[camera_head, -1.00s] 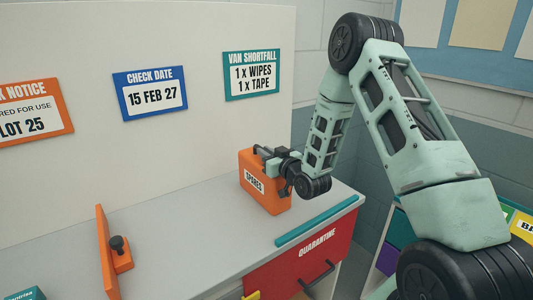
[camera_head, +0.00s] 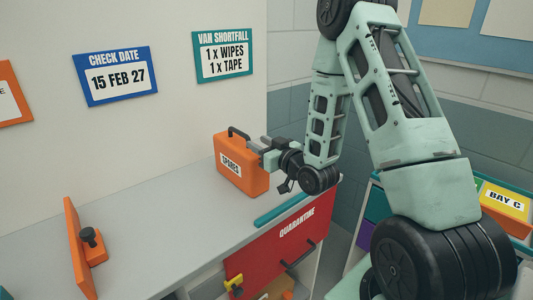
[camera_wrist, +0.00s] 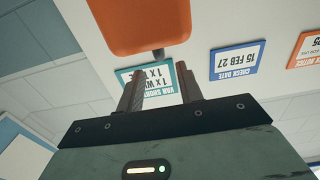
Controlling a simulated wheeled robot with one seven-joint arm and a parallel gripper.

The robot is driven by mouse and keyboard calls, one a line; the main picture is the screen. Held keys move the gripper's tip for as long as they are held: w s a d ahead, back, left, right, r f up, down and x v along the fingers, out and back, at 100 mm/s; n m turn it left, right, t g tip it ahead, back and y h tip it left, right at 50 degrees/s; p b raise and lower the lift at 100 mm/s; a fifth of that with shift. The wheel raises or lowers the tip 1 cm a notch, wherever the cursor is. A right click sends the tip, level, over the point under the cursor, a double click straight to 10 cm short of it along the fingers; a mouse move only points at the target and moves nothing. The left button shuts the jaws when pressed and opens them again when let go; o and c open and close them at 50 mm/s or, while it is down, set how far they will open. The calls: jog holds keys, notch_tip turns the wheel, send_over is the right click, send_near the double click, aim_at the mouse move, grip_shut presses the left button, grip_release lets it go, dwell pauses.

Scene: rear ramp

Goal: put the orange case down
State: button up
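The orange case (camera_head: 240,172), labelled SPARES, stands upright on the grey counter (camera_head: 165,210), near its right end. Its dark handle (camera_head: 238,131) is on top and looks free. My gripper (camera_head: 262,146) is at the case's upper right side, close to it, with the handle clear of the fingers. In the wrist view my gripper (camera_wrist: 159,78) has its two fingers apart with nothing between them. The case (camera_wrist: 135,25) also shows there, beyond the fingertips, with only part of it in frame. The exact gap between fingers and case is hard to tell.
An orange upright plate with a black knob (camera_head: 88,237) stands on the counter at left. A teal strip (camera_head: 281,210) lies along the front edge above the red QUARANTINE panel (camera_head: 290,240). A sign-covered wall (camera_head: 180,110) is behind. The counter between plate and case is clear.

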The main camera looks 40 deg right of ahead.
jog(key=s+a+f+n+g+y, duration=0.1)
jog(key=s+a+n+g, duration=0.3)
jog(key=a, duration=0.6)
jog(key=s+a+f+g+y, duration=0.15)
jog(key=a+g, duration=0.35)
jog(key=a, duration=0.5)
jog(key=s+a+r+n+g, duration=0.1)
jog(key=s+a+g, duration=0.2)
jog(key=s, duration=0.5)
jog(key=s+a+r+n+g+h, duration=0.1)
jog(key=s+a+r+g, duration=0.1)
jog(key=s, duration=0.7)
jog(key=s+a+r+n+g+h, duration=0.1)
jog(key=s+a+r+g, duration=0.1)
jog(key=s, duration=0.6)
jog(key=shift+s+a+g+p, duration=0.15)
jog(key=shift+a+g+p, duration=0.3)
jog(key=shift+a+g, duration=0.45)
jog(key=shift+d+r+h, duration=0.1)
jog(key=shift+h, duration=0.15)
